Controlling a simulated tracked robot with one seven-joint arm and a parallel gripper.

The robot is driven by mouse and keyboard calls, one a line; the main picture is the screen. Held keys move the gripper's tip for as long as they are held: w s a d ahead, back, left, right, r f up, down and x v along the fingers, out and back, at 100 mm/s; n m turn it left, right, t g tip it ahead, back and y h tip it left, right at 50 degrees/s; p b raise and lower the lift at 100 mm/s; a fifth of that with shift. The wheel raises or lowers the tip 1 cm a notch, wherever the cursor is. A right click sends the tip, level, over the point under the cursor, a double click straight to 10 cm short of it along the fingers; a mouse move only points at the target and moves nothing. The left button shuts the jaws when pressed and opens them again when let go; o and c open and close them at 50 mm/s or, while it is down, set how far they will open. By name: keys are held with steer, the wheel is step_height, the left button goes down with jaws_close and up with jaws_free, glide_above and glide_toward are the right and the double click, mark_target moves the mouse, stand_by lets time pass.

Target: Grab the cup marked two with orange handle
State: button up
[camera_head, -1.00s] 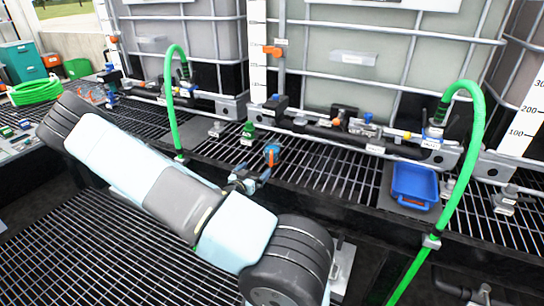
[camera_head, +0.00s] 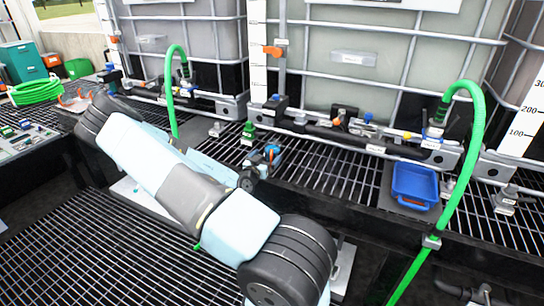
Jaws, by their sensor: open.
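A small blue object with an orange part (camera_head: 272,152) stands on the grating at mid-picture, in front of the tank frame. It may be the cup with the orange handle, but no number is readable on it. My gripper (camera_head: 259,165) is at the end of my arm, just left of and in front of this object. It is open. Its fingers are small and dark here, and whether they touch the object or reach around it cannot be told. My forearm is partly hidden behind my upper arm.
A small green fitting (camera_head: 248,134) stands just behind and left. A blue tray (camera_head: 414,186) sits at the right. Green hoses (camera_head: 171,95) arch up on both sides. Pipes and valves line the tank fronts. The grating between the blue-orange object and the tray is mostly clear.

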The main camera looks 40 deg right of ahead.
mark_target(268, 153)
steer(key=x, duration=0.4)
steer(key=shift+w+d, duration=0.2)
steer(key=shift+w, duration=0.05)
